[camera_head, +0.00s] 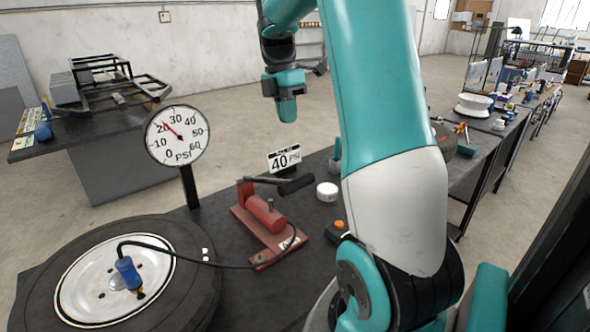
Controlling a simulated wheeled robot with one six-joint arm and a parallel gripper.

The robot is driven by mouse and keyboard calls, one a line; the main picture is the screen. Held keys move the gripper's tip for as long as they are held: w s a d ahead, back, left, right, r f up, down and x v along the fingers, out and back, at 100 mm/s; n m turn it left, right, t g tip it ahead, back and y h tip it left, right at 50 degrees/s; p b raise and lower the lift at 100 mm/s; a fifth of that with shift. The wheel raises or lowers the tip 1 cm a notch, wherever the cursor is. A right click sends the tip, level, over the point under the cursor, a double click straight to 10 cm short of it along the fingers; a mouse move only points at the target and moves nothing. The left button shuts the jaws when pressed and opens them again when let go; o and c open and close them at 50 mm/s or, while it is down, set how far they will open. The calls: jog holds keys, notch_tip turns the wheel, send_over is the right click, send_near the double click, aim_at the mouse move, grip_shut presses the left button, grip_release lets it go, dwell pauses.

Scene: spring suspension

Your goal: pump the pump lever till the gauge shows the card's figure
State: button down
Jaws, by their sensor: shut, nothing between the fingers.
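The red pump (266,215) stands on the dark bench. Its lever (296,184) has a black handle end and lies nearly level across the pump's top. The round gauge (178,150) on a post reads in PSI, and its red needle points at about 20. The card (284,158) behind the pump shows 40 PSI. My gripper (286,100) is shut and empty, held up above and behind the lever and card, apart from both. A black hose runs from the pump to the wheel (190,262), with a blue fitting (128,272) at the hub.
A white roll (327,191) and a small orange-topped item (339,225) lie right of the pump. My arm covers much of the right side. The bench around the pump is partly clear. Another table (110,134) holds a metal frame at the back left.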

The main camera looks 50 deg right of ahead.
aim_at(297, 179)
jog(key=s+f+p, duration=0.1)
jog(key=f, duration=0.3)
jog(key=f+p, duration=0.1)
jog(key=f, duration=0.4)
jog(key=s+f, duration=0.1)
jog(key=f, duration=0.3)
jog(key=shift+s+a+f+p, duration=0.3)
jog(key=shift+s+f+p, duration=0.05)
jog(key=shift+p, duration=0.05)
